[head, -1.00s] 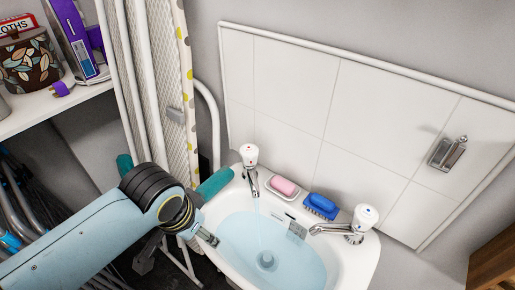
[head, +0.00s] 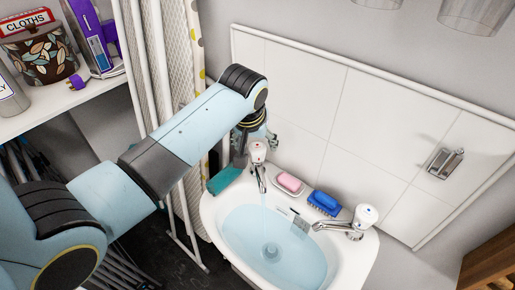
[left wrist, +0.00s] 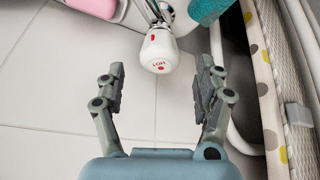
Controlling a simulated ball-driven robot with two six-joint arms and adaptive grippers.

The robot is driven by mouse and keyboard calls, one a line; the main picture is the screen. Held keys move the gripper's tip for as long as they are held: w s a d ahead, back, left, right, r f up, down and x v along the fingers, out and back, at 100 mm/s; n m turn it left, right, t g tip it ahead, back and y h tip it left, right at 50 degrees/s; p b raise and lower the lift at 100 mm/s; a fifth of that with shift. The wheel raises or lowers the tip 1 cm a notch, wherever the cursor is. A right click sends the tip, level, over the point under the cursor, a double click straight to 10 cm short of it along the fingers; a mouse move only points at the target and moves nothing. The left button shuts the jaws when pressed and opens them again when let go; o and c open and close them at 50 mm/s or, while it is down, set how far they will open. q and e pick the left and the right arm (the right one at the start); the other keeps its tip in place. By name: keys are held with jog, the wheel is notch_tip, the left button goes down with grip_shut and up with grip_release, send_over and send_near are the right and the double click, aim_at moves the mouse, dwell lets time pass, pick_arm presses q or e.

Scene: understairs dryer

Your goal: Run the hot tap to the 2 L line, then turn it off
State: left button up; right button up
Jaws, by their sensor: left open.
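The hot tap (head: 257,153) has a white head with a red mark and stands at the basin's back left. In the left wrist view its head (left wrist: 160,50) reads "HOT". A thin stream of water (head: 263,218) falls from its spout. Pale blue water (head: 255,235) lies in the white basin (head: 214,213). A small grey plate (head: 301,223) is on the basin's back wall; its marks are too small to read. My left gripper (left wrist: 160,87) is open and empty, its fingers apart on either side below the tap head, not touching it. My right gripper is not in view.
The second tap (head: 362,218), with a blue mark, stands at the right. A pink soap (head: 289,182) and a blue brush (head: 323,201) lie on the back rim. An ironing board (head: 180,75) and a teal thing (head: 224,180) are close on the left.

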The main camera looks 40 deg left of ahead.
aim_at(257, 147)
pick_arm(q)
jog(key=x, duration=0.5)
jog(key=c, duration=1.2)
